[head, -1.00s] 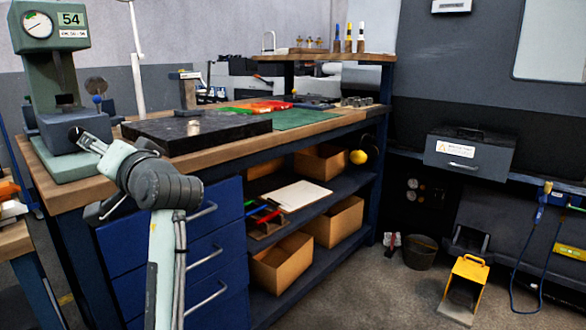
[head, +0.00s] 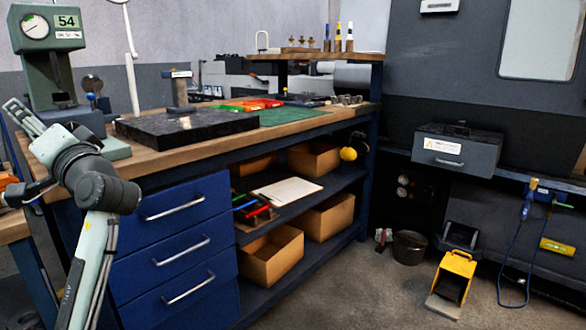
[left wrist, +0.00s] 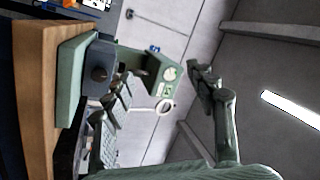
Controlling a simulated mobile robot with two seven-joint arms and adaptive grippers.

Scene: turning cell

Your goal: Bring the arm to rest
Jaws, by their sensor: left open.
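My left arm comes in at the lower left of the head view. Its gripper (head: 20,114) is raised at the left edge, pointing up and left, beside the near-left end of the workbench (head: 165,158). The jaws are open, and I see nothing held between them. The gripper partly overlaps the foot of the green hardness tester (head: 38,75); whether they touch is not clear. The tester and its dial also show sideways in the left wrist view (left wrist: 168,75). My right gripper is not in view.
A black surface plate (head: 185,126) and a green mat (head: 290,117) lie on the bench. Blue drawers (head: 175,245) stand close right of my arm. A lamp post (head: 131,70) rises behind. Floor (head: 360,290) is open at the right, before a yellow stand (head: 453,278).

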